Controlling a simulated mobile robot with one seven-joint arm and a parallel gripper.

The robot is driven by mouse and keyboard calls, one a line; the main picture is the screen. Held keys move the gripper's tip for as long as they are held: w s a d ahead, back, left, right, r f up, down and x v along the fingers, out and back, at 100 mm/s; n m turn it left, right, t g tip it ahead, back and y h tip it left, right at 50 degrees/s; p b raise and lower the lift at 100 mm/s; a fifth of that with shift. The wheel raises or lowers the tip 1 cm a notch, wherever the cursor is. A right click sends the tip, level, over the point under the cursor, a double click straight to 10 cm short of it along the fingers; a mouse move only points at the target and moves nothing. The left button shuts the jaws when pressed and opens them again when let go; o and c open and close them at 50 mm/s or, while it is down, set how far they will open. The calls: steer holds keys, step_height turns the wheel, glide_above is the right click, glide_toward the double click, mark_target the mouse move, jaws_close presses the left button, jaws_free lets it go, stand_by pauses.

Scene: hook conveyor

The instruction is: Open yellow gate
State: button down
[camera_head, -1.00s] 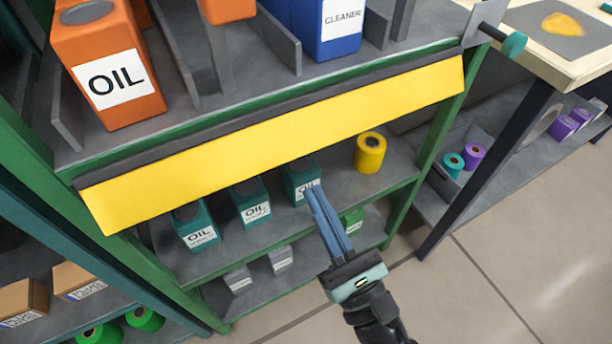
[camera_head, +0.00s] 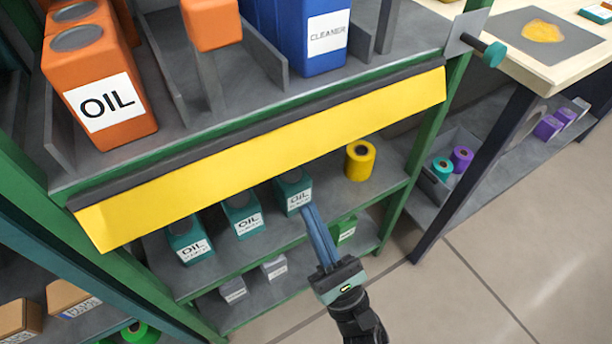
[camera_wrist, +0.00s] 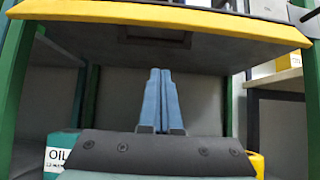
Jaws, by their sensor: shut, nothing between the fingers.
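The yellow gate (camera_head: 270,155) is a long flap hanging along the front edge of the upper shelf in the head view. A dark strip runs along its top. In the wrist view the yellow gate (camera_wrist: 170,22) crosses the top of the picture, with its grey underside visible. My gripper (camera_head: 306,210) is shut and empty, its blue fingers together. In the head view it appears below the gate, near the rightmost teal OIL container. In the wrist view my gripper's fingertips (camera_wrist: 159,72) point into the shelf bay, below the yellow edge, with no clear contact.
Orange OIL containers (camera_head: 108,105) and a blue CLEANER container (camera_head: 318,45) stand on the shelf above. Teal OIL containers (camera_head: 240,212) and a yellow roll (camera_head: 360,160) stand below the gate. A teal-tipped handle (camera_head: 494,53) sticks out at right. Floor at right is clear.

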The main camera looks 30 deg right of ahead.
mark_target(287, 162)
steer(key=x, duration=1)
steer(key=s, duration=0.1)
steer(key=s+r+p, duration=0.1)
steer(key=s+p, duration=0.1)
steer(key=s, duration=0.1)
steer(key=shift+d+r, duration=0.1)
steer(key=shift+r, duration=0.2)
